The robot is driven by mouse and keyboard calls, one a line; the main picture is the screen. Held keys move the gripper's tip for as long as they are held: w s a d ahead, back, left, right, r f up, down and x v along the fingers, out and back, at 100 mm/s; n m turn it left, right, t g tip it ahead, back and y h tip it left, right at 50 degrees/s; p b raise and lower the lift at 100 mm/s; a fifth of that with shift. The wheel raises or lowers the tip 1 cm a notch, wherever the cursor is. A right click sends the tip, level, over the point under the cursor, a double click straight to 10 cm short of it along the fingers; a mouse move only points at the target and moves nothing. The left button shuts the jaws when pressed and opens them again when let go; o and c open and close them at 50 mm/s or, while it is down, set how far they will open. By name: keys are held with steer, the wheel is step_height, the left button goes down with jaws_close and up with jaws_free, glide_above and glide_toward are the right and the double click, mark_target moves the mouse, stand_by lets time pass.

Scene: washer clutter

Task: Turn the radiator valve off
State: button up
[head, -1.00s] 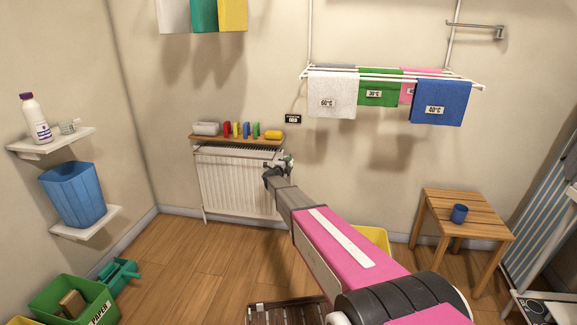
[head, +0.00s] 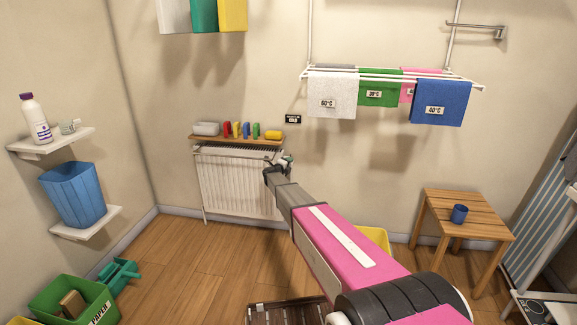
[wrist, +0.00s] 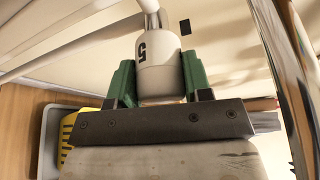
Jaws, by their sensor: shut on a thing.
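The white radiator (head: 238,186) hangs on the back wall under a wooden shelf. In the wrist view the radiator valve (wrist: 160,68) is a white rounded knob with a dark "5" on its side, joined to a white pipe. My gripper (wrist: 158,82) has green fingers on both sides of the knob and is shut on it. Any pointer mark on the valve cannot be made out.
The wooden shelf (head: 238,140) right above the radiator bears several small coloured items and a yellow sponge (head: 273,135). A drying rack (head: 395,75) with cloths hangs to the right. A wooden stool (head: 465,215) with a blue mug (head: 459,214) stands at right.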

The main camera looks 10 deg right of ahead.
steer(key=o, duration=0.9)
